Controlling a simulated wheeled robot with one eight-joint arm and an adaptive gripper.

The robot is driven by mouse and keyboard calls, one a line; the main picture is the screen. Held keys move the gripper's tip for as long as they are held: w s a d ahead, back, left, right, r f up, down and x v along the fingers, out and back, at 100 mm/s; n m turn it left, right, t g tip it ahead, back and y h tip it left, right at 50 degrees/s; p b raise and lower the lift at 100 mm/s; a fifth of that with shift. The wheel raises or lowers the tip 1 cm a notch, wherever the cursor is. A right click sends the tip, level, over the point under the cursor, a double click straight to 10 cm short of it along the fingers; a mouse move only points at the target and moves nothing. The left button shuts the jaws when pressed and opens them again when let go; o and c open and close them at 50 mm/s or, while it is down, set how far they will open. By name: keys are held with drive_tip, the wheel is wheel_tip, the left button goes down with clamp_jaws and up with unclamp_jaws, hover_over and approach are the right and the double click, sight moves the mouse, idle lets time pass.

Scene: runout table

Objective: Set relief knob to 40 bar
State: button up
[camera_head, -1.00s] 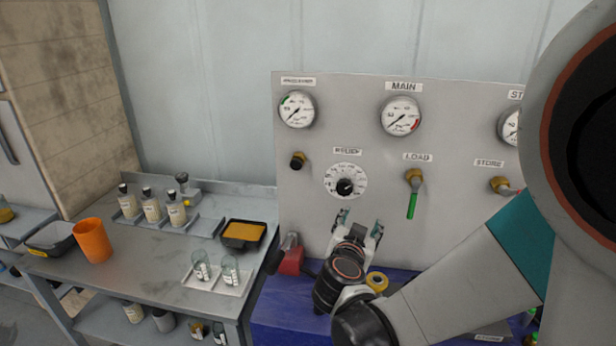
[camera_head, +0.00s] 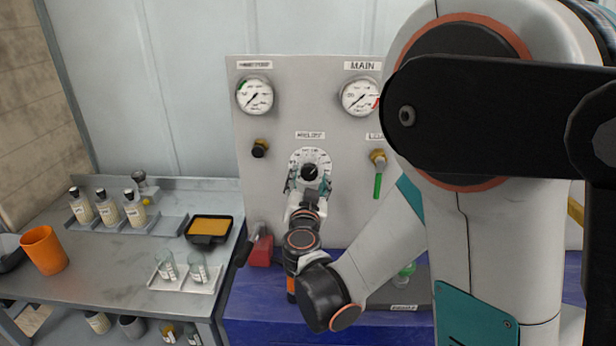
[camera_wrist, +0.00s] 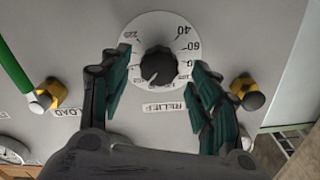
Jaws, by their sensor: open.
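The black relief knob (camera_head: 310,172) sits in the middle of a white numbered dial on the grey panel, under the relief label (camera_head: 310,135). In the wrist view the knob (camera_wrist: 158,65) appears roughly upside down, with 40 and 60 at the dial's upper right and 220 at its upper left. Its white pointer mark aims toward the label side, away from 40; the exact value is not readable. My gripper (camera_wrist: 160,85) is open, with one teal-padded finger on each side of the knob, apart from it. In the head view my gripper (camera_head: 307,190) covers the dial's lower part.
A brass-and-black fitting (camera_head: 260,149) and the load valve with its green handle (camera_head: 378,185) flank the dial. Gauges (camera_head: 255,96) are above. A red object (camera_head: 261,250) stands on the blue surface below. A side table with bottles and an orange cup (camera_head: 44,250) is left.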

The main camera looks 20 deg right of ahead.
sight(309, 175)
drive_tip(key=shift+x, duration=1.85)
drive_tip(key=c, duration=1.1)
